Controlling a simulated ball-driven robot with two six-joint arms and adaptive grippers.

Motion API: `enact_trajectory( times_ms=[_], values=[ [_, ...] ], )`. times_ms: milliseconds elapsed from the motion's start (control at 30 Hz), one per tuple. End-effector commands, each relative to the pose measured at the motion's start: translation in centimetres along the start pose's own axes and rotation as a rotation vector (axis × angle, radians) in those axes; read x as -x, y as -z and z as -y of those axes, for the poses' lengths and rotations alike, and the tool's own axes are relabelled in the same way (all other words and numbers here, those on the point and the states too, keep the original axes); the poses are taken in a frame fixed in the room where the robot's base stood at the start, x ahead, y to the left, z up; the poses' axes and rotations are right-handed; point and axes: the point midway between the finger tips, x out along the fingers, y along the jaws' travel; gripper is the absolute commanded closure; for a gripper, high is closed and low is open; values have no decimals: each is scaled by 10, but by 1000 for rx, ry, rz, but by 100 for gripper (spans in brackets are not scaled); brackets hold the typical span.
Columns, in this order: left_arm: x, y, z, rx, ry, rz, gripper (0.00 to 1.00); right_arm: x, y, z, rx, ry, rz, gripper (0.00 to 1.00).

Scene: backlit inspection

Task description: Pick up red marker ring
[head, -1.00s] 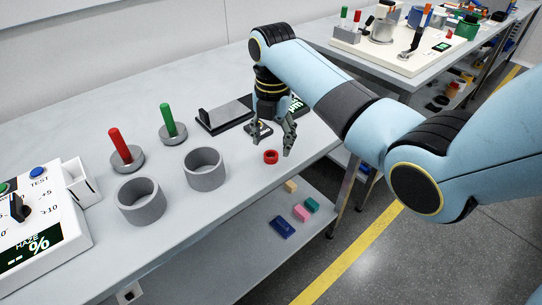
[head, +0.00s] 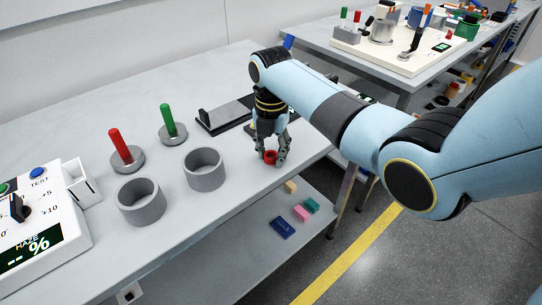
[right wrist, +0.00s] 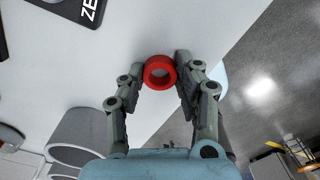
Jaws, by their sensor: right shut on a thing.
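The red marker ring (head: 269,157) is at the right front edge of the light grey table (head: 240,215). My right gripper (head: 271,158) points down over it and is shut on the ring, a finger on each side. In the right wrist view the ring (right wrist: 160,72) sits between the two fingertips (right wrist: 161,68), its open hole facing the camera. I cannot tell whether the ring still touches the table. My left gripper is not in view.
Two grey cups (head: 204,169) stand left of my right gripper. Red (head: 120,145) and green (head: 168,121) pegs on round bases stand behind them. A black-and-grey device (head: 224,114) lies behind the gripper. A control box (head: 40,230) is at far left.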

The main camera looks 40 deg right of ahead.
Motion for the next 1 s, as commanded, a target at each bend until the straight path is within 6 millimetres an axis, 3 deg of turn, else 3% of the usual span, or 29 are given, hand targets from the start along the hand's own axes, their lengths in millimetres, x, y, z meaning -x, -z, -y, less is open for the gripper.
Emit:
enact_trajectory(
  times_ms=[267, 500, 800, 1000],
  values=[
    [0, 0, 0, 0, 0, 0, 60, 6, 0, 0, 0, -2, 1, 82],
    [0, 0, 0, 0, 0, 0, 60, 42, -1, -1, 1, -4, 3, 82],
    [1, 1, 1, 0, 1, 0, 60, 82, -9, 71, 1, 3, 6, 82],
    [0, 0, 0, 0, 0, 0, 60, 102, -13, 104, 0, 2, 4, 82]
  ],
)
